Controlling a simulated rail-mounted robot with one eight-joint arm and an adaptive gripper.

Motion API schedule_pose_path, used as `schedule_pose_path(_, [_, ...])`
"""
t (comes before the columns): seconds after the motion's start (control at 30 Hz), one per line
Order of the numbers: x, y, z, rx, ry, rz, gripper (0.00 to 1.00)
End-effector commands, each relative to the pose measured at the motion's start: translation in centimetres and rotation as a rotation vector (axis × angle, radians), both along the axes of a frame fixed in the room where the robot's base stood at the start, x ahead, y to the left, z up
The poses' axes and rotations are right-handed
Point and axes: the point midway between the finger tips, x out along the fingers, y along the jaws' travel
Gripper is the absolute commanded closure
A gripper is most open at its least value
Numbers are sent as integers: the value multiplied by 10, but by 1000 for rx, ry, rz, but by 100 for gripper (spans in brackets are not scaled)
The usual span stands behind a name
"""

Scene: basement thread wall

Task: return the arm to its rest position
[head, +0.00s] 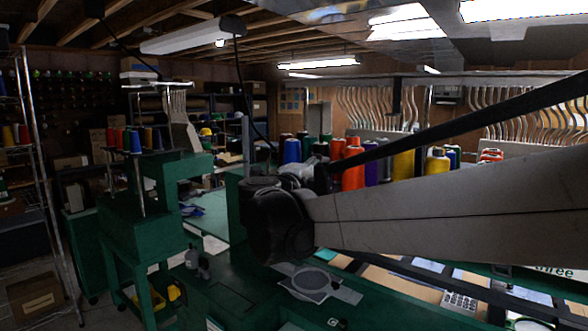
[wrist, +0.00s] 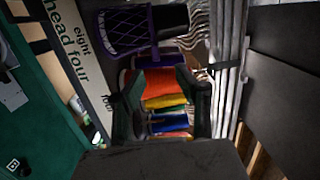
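My arm reaches in from the right side of the head view and ends at a dark joint near the middle. My gripper itself is not clear there, hidden or lost among the dark parts. In the wrist view my gripper (wrist: 158,78) shows two dark fingers standing apart with nothing held between them. Beyond the gap lie coloured thread spools (wrist: 165,88) in red, orange, yellow and blue. They look farther off than the fingertips.
Large thread cones (head: 352,165) stand behind my arm. A purple, dark-netted cone (wrist: 128,28) shows at the wrist view's top, beside a white lettered board (wrist: 72,58). A green machine (head: 140,205) stands left; a metal shelf post (head: 45,165) is farther left.

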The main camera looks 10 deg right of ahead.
Motion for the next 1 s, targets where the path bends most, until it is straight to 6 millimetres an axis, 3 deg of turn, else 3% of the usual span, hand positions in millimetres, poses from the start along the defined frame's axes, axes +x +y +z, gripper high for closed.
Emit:
schedule_pose_path(0.3, [-41, 35, 0, 0, 0, 2, 68])
schedule_pose_path(0.57, [-51, 41, 6, -31, -14, 35, 68])
schedule_pose_path(0.83, [-60, 50, 38, -337, -61, 344, 68])
schedule_pose_path(1.0, [-84, 71, 22, -584, 8, 576, 68])
